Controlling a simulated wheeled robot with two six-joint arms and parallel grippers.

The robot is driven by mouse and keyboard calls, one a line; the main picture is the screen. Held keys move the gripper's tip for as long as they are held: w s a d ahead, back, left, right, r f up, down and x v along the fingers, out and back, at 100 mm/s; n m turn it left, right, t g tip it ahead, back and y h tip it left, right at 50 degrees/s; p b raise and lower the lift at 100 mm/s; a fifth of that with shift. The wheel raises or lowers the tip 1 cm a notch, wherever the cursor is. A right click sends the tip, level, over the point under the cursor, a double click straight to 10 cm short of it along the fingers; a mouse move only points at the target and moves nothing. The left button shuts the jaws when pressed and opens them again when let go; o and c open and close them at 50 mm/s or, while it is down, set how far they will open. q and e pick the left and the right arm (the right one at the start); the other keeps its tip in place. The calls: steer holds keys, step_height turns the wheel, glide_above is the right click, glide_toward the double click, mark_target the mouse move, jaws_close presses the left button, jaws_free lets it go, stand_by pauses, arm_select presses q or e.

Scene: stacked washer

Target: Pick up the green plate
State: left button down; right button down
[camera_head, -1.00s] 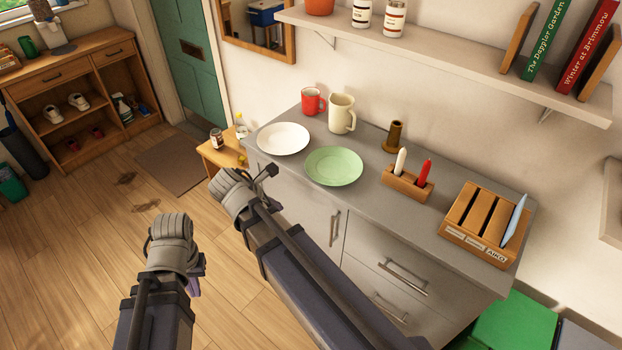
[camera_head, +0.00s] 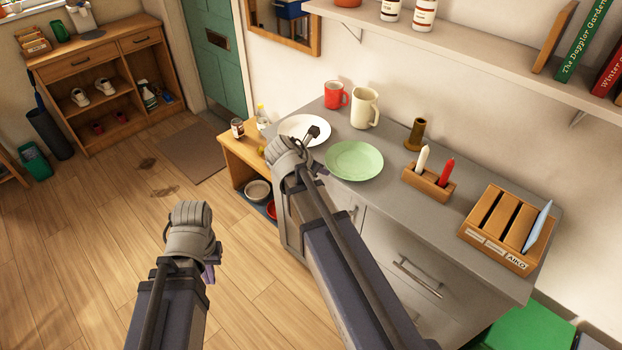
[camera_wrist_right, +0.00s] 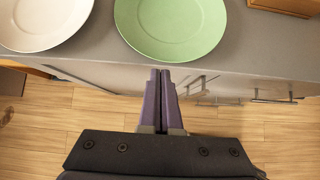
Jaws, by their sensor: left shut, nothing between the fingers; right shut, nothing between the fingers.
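The green plate (camera_head: 354,160) lies flat on the grey counter, right of a white plate (camera_head: 293,124). The green plate also shows at the top of the right wrist view (camera_wrist_right: 172,27). My right gripper (camera_wrist_right: 160,74) is shut and empty, its purple fingertips just short of the green plate's near rim in that picture; the height gap is unclear. In the head view my right wrist hides the fingers and part of the white plate. My left gripper (camera_head: 209,272) is low over the floor side, away from the counter; only a purple bit shows, shut and empty.
Behind the plates stand a red mug (camera_head: 336,95) and a cream mug (camera_head: 365,108). A candle holder (camera_head: 428,184) and a wooden rack (camera_head: 505,228) stand to the right. A shelf (camera_head: 470,45) overhangs the counter. A low wooden stand (camera_head: 240,152) is at the counter's left.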

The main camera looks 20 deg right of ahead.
mark_target(334, 170)
steer(key=d, duration=0.1)
steer(key=w+d, duration=0.1)
steer(key=d+f, duration=0.1)
steer(key=shift+w+d+b, duration=0.15)
steer(key=shift+d+b, duration=0.1)
steer(key=shift+b, duration=0.15)
arm_select(q)
steer(key=shift+f+b, duration=0.4)
steer(key=shift+f, duration=0.45)
arm_select(e)
steer(key=shift+a+f, duration=0.1)
steer(key=shift+f, duration=0.2)
